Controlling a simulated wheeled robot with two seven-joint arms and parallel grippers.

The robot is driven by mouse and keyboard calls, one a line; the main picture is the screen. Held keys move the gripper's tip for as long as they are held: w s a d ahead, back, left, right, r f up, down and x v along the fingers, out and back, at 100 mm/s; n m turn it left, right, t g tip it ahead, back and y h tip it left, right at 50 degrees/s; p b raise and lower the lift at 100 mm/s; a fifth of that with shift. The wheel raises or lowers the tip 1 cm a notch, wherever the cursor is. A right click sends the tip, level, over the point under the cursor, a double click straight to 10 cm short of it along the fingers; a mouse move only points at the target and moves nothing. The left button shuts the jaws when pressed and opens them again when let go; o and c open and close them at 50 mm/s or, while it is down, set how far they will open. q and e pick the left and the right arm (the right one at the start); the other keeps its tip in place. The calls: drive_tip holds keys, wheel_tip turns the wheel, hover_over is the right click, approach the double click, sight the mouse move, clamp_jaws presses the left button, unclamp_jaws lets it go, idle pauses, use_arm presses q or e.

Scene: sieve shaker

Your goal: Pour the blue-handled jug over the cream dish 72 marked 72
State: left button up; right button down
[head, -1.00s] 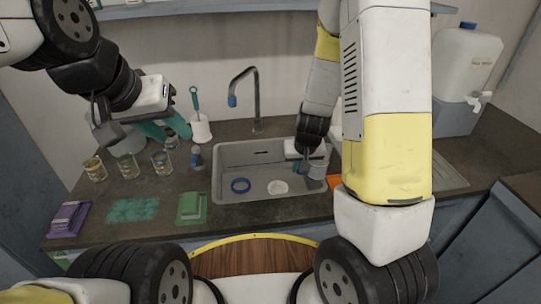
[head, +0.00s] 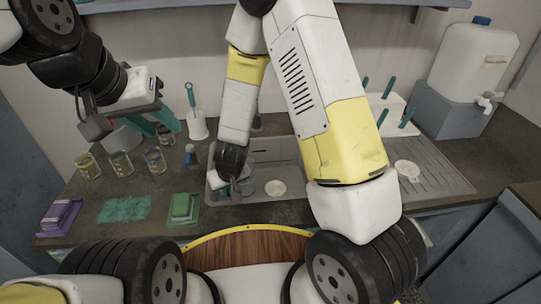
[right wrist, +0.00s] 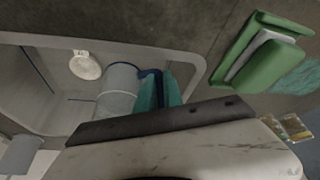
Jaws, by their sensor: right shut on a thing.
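The jug (right wrist: 120,88), clear grey with a blue handle (right wrist: 151,74), is in my right gripper (right wrist: 160,92), whose teal fingers are shut at the handle. In the head view the jug (head: 246,186) is over the left half of the sink, partly hidden by my wrist; its tilt is hard to tell. A round cream dish (head: 275,188) lies in the sink just right of the jug and also shows in the right wrist view (right wrist: 85,65). A second pale dish (head: 407,168) sits on the drainboard. No number is readable on either. My left gripper (head: 155,124) is open above the left counter.
Several glass jars (head: 121,164) stand at the left. A white block with teal handles (head: 385,110) and a white canister (head: 473,62) stand at the right.

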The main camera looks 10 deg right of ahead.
sight(238, 189)
drive_tip(key=shift+d+f, duration=0.1)
drive_tip(key=shift+d, duration=0.05)
drive_tip(key=d+f+g+y, duration=0.1)
drive_tip(key=w+d+m+g+y, duration=0.1)
drive_tip(key=y, duration=0.1)
drive_tip(key=w+d+f+g+y, duration=0.1)
drive_tip(key=shift+w+d+f+y, duration=0.15)
drive_tip(key=shift+w+f+y, duration=0.1)
drive_tip(key=shift+f+y, duration=0.1)
drive_tip(key=shift+w+d+r+m+g+y, duration=0.15)
drive_tip(key=shift+w+d+r+g+y, duration=0.15)
drive_tip(key=shift+r, duration=0.2)
drive_tip(key=shift+w+d+r+m+g+y, duration=0.15)
drive_tip(key=shift+d+r+g+y, duration=0.05)
drive_tip(key=shift+d+r+y, duration=0.25)
drive_tip(key=shift+w+d+r+m+g+y, duration=0.15)
drive_tip(key=shift+w+d+r+g+y, duration=0.1)
drive_tip(key=shift+r+y, duration=0.35)
drive_tip(key=shift+w+d+r+m+g+y, duration=0.15)
drive_tip(key=shift+d+r+g+y, duration=0.2)
drive_tip(key=shift+r, duration=0.4)
drive_tip(key=shift+w+d+r+m+g+y+p, duration=0.15)
drive_tip(key=shift+w+d+r+g+y+p, duration=0.1)
drive_tip(key=shift+r+y, duration=0.3)
drive_tip(key=shift+w+d+r+m+g+y+p, duration=0.15)
drive_tip(key=shift+d+r+g+y+p, duration=0.1)
drive_tip(key=shift+r+y, duration=0.3)
idle(1.3)
